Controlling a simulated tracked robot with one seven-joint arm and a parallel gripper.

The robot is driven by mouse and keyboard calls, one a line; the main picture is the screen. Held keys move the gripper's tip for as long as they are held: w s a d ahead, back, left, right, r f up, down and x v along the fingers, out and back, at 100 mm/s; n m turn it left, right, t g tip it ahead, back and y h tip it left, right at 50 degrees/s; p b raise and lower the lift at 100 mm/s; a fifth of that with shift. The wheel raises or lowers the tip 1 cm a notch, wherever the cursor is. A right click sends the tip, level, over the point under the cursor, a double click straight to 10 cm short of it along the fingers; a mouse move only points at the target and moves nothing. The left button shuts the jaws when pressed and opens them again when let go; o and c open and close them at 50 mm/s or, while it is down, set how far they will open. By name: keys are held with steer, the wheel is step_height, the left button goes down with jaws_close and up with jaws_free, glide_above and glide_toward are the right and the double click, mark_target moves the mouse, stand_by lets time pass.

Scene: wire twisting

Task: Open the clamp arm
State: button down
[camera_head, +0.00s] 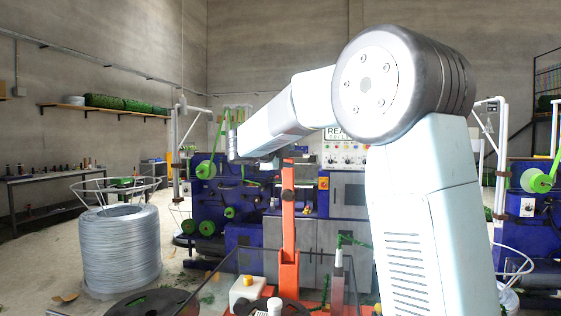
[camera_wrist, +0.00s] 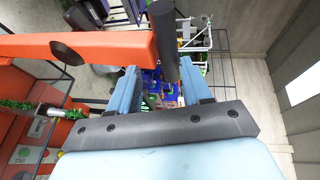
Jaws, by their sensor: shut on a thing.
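The clamp arm (camera_head: 288,232) is a long orange bar standing upright in the middle of the head view. In the wrist view the clamp arm (camera_wrist: 110,46) crosses the upper left and ends in a dark cylindrical handle (camera_wrist: 162,28). My gripper (camera_wrist: 160,72) has its two blue fingers on either side of this handle and is shut on it. In the head view my wrist is beside the top of the clamp arm, and the fingers are too small and covered to make out.
A glass panel (camera_head: 215,283) and a black spool (camera_head: 150,303) are in the near foreground. A white-and-yellow button box (camera_head: 246,290) stands by the clamp arm's base. A large wire coil (camera_head: 120,248) stands at left. Blue and grey machines (camera_head: 348,195) are behind.

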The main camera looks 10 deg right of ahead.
steer(key=shift+w+d+f, duration=0.1)
steer(key=shift+d+f, duration=0.05)
steer(key=shift+f, duration=0.35)
steer(key=c, duration=1)
jaws_free()
steer(key=shift+w, duration=0.1)
steer(key=shift+r, duration=0.1)
steer(key=shift+v, duration=6.9)
steer(key=shift+r, duration=0.25)
